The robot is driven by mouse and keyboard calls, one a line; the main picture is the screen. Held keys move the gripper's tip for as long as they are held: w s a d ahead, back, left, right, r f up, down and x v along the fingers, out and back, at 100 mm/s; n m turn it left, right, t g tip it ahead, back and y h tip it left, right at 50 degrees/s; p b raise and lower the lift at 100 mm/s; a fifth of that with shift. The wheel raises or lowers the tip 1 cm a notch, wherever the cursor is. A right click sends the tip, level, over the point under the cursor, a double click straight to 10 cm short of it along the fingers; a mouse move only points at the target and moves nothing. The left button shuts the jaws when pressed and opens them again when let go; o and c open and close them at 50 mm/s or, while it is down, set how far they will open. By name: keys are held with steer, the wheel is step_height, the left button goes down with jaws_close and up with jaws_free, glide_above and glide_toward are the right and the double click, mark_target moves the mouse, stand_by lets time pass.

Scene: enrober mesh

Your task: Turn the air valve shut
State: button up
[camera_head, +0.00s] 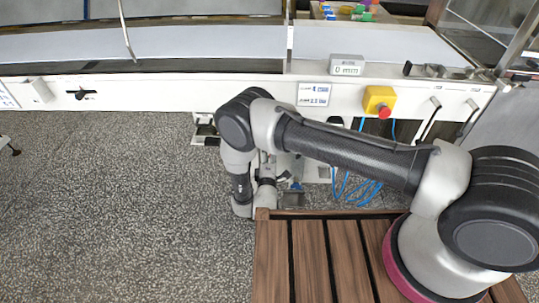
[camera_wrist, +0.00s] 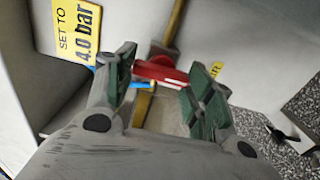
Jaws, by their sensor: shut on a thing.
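The air valve's red handle (camera_wrist: 160,72) is in the wrist view, in front of a brass pipe (camera_wrist: 174,25). My gripper (camera_wrist: 163,75) is around the red handle, with its green-padded fingers on either side of it and shut on it. The left finger hides part of the handle's left end. In the head view my arm hides the valve and most of my gripper.
A yellow sign reading "SET TO 4.0 bar" (camera_wrist: 76,30) is left of the valve. Blue hoses (camera_head: 362,190) hang under the white machine frame (camera_head: 150,92). A red button on a yellow box (camera_head: 379,101) is on the frame.

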steer(key=o, duration=1)
steer(key=s, duration=0.7)
steer(key=shift+s+a, duration=0.15)
steer(key=shift+s, duration=0.15)
